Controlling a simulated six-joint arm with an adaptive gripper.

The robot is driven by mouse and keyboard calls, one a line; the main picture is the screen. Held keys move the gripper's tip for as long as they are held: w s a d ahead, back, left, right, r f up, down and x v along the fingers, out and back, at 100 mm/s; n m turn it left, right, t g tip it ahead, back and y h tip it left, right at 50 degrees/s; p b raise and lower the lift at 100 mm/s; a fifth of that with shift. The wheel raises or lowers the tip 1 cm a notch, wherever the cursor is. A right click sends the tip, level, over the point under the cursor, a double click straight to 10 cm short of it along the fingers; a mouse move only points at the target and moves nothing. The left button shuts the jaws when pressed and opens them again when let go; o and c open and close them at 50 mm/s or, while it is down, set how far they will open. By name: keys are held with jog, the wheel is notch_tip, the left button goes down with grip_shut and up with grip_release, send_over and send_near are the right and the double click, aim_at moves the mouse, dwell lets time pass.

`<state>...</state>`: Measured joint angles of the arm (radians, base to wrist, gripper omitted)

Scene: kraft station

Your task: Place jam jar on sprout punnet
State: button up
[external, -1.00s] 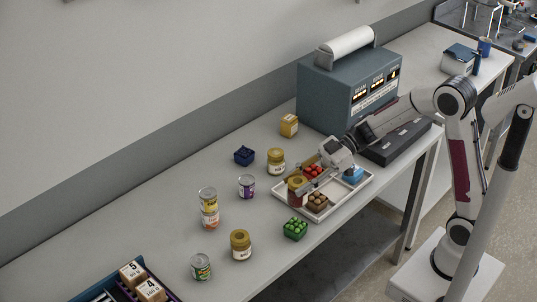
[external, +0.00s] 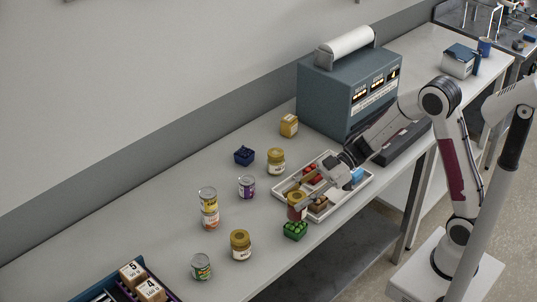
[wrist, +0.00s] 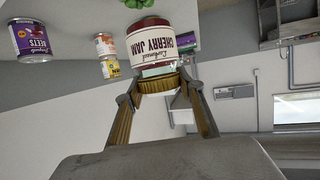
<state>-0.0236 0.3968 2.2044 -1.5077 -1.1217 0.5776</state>
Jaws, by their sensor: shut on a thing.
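My gripper (external: 304,198) is shut on the cherry jam jar (external: 297,212), a dark red jar with a yellow-brown lid. In the wrist view my gripper (wrist: 160,91) has its fingers on either side of the lid, and the jar (wrist: 164,43) shows its label upside down. The sprout punnet (external: 295,230), a small box of green sprouts, stands on the bench just below the jar in the external view. A bit of green, likely the sprouts (wrist: 138,3), shows at the wrist view's top edge. Whether the jar touches the punnet or tray cannot be told.
A white tray (external: 364,187) with small punnets lies behind the jar. Jars (external: 241,246) (external: 276,162), a beets can (external: 247,187), stacked cans (external: 209,208) and a blue punnet (external: 244,156) stand left. The bench's front edge is near the sprout punnet.

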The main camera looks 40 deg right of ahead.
aim_at(287, 212)
jog(key=shift+f, duration=1.6)
jog(key=shift+f, duration=0.1)
jog(key=o, duration=1.6)
jog(key=shift+c, duration=0.2)
jog(key=v, duration=1.2)
